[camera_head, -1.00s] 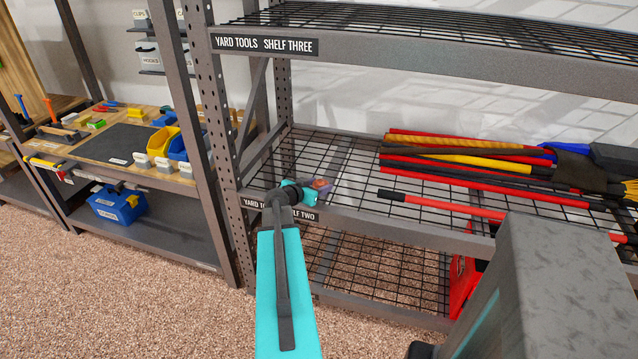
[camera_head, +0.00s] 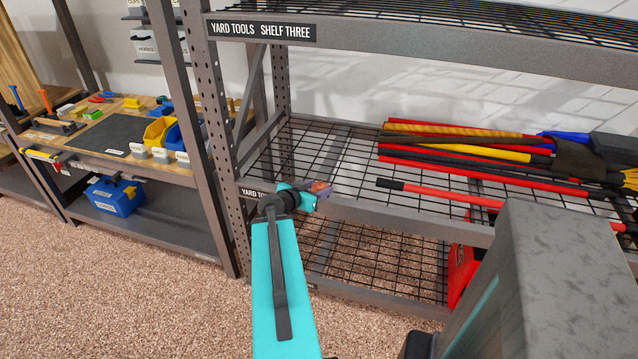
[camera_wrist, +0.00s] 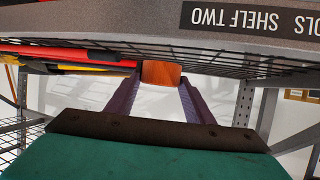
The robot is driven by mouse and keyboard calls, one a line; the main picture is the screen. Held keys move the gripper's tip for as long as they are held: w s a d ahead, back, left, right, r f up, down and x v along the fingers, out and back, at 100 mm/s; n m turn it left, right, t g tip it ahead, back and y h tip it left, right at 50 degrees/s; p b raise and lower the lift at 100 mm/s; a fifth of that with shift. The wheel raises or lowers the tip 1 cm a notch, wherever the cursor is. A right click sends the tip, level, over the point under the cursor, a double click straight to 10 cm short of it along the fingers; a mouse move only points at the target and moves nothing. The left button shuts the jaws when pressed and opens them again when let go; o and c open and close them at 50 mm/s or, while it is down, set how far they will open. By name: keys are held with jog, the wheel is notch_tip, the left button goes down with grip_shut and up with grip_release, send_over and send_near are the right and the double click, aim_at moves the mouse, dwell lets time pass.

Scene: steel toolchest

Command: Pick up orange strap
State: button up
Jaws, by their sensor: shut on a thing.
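The orange strap (camera_wrist: 160,73) shows in the wrist view as a small orange block between the far ends of my purple fingers. My gripper (camera_wrist: 158,88) is shut on it. In the head view my gripper (camera_head: 320,190) is at the front edge of the middle shelf, covering part of its label. There the strap shows only as a small orange patch (camera_head: 318,186) among the fingers. In the wrist view the strap is seen just beside the shelf's wire and edge; I cannot tell the exact gap. The rest of the strap is hidden.
The middle wire shelf (camera_head: 330,150) holds red, yellow and black long-handled tools (camera_head: 460,150) to the right. A steel upright (camera_head: 215,130) stands left of my gripper. A red object (camera_head: 460,270) sits below. A workbench with bins (camera_head: 160,131) is at left.

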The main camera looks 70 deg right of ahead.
jog(key=shift+s+a+r+p, duration=0.1)
jog(key=shift+a+r+p, duration=0.15)
jog(key=shift+p, duration=0.45)
jog(key=a+p, duration=0.1)
jog(key=p, duration=0.3)
jog(key=s+a+p, duration=0.1)
jog(key=p, duration=0.3)
jog(key=shift+a, duration=0.15)
jog(key=shift+s+a, duration=0.1)
